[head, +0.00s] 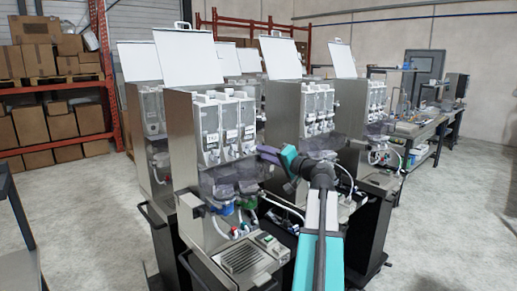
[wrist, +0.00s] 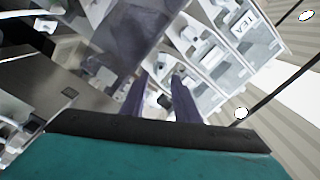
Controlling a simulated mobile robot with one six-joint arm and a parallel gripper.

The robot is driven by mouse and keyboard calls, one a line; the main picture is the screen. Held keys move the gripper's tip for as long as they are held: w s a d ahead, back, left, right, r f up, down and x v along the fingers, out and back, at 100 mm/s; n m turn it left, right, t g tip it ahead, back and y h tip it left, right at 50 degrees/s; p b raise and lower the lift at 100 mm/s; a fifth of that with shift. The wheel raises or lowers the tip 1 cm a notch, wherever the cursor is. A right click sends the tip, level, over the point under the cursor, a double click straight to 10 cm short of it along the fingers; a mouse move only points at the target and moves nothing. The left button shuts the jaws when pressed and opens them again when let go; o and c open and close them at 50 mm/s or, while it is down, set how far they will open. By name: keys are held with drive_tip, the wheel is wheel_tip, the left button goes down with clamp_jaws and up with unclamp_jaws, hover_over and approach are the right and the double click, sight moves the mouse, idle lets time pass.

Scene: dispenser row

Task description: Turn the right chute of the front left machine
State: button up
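The front left machine (head: 182,135) is a metal cabinet with a raised white lid and three clear, white-capped canisters (head: 229,130) side by side. Smoky translucent chutes (head: 232,182) sit below the canisters; I cannot clearly tell the right one apart. My gripper (head: 264,154), with purple fingers, is at the right side of this machine, around the height of the canisters' lower ends. In the wrist view the fingers (wrist: 160,80) are apart, with a gap between them, pointing toward pale canister fronts and small fittings. Contact with a chute cannot be made out.
Similar machines stand behind and to the right, close to my arm. Coloured funnels and hoses hang above a drip tray (head: 243,256) on the front left machine. A workbench (head: 430,130) and box shelves (head: 45,125) are farther back. Open floor (head: 95,215) lies left.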

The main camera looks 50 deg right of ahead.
sight(250, 150)
drive_tip(key=shift+w+d+p, duration=0.15)
drive_tip(key=shift+w+p, duration=0.4)
drive_tip(key=shift+w, duration=1.4)
clamp_jaws()
